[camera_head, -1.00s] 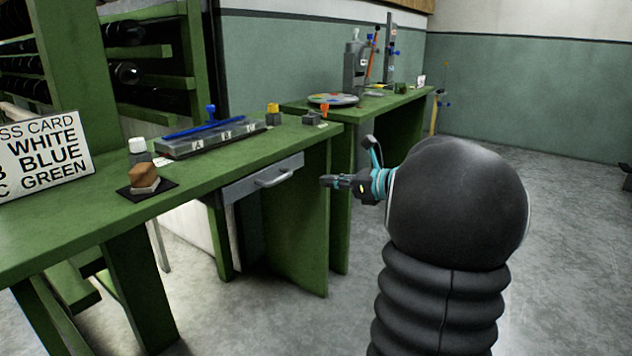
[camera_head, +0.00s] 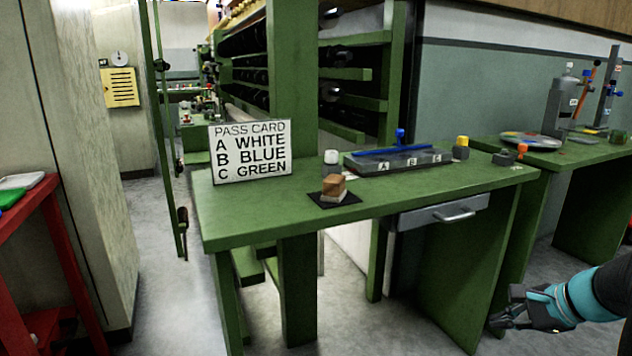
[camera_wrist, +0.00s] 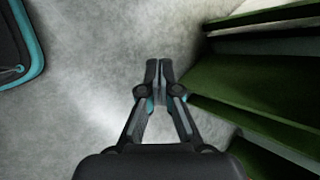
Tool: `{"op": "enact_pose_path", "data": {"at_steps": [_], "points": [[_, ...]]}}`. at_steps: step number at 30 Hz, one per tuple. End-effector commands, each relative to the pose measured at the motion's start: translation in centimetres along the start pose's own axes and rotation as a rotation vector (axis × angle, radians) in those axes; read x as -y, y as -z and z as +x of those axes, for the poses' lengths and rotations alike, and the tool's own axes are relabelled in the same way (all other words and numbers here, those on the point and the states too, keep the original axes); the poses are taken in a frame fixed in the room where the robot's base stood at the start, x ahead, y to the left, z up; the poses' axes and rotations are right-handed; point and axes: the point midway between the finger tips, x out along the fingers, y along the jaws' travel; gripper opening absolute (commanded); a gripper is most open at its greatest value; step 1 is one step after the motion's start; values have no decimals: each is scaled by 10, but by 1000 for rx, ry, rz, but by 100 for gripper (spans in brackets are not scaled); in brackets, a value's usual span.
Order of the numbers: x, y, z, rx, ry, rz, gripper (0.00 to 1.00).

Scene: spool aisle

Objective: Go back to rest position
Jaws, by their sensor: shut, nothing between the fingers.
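My gripper (camera_head: 506,308) is at the lower right of the head view, dark with teal bands, in front of the green bench and below its drawer. In the wrist view my gripper (camera_wrist: 158,68) points down over grey floor. Its fingers are together with nothing between them. Green bench boards (camera_wrist: 245,85) lie just to its right in that view, apart from the fingers as far as I can tell.
The green bench (camera_head: 400,202) carries a pass card (camera_head: 250,151), a wood-topped block on a black pad (camera_head: 334,188), a white-capped jar (camera_head: 331,157) and a labelled tray (camera_head: 398,160). A drawer (camera_head: 443,214) is shut. A red stand (camera_head: 40,255) is at left.

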Motion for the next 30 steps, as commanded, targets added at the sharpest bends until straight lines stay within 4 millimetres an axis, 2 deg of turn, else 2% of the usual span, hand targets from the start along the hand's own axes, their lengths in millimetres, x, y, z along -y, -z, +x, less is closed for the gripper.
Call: {"op": "enact_pose_path", "data": {"at_steps": [1,6,9,15,22,27,30], "points": [[-17,-20,2,-28,-66,-140,0],[-70,-63,1,-107,-273,-602,0],[-94,-84,-4,-140,-366,-845,0],[-130,-122,-16,-202,-484,-1256,0],[-155,-170,-28,-247,-463,-1563,0],[-156,-200,-34,-246,-388,-1670,0],[-156,-207,-34,-236,-376,-1695,0]]}}
